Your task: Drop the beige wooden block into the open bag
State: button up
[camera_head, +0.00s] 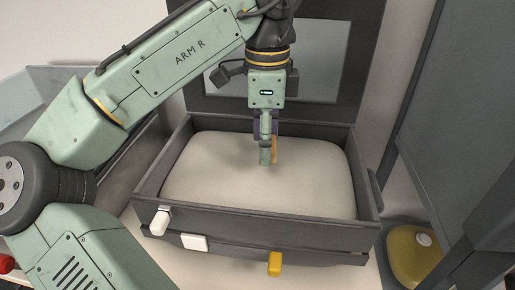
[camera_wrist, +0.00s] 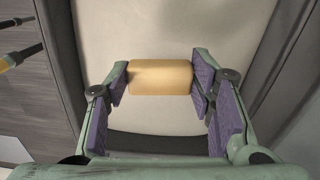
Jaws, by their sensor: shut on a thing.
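The beige wooden block (camera_wrist: 160,77) sits crosswise between the two purple finger pads of my gripper (camera_wrist: 160,84), which is shut on it. In the head view only an edge of the block (camera_head: 274,150) shows beside the fingers of my gripper (camera_head: 267,158). The open bag looks like a dark grey, box-shaped case (camera_head: 300,236) with its lid (camera_head: 345,112) raised at the back. A pale padded surface (camera_head: 215,180) fills its inside. My gripper points down over the middle of this surface. I cannot tell how large the gap beneath the block is.
White tabs (camera_head: 193,242) and a yellow tab (camera_head: 275,263) are on the case's front. A yellow rounded object (camera_head: 412,252) with a white cap stands at the right. A dark panel (camera_head: 455,110) rises at the right. A pale blue-grey bin (camera_head: 25,100) is at the left.

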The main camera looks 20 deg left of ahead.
jog(key=shift+f+b, duration=0.65)
jog(key=shift+f, duration=0.25)
jog(key=o, duration=1)
jog(key=shift+o, duration=0.2)
jog(key=shift+r, duration=0.1)
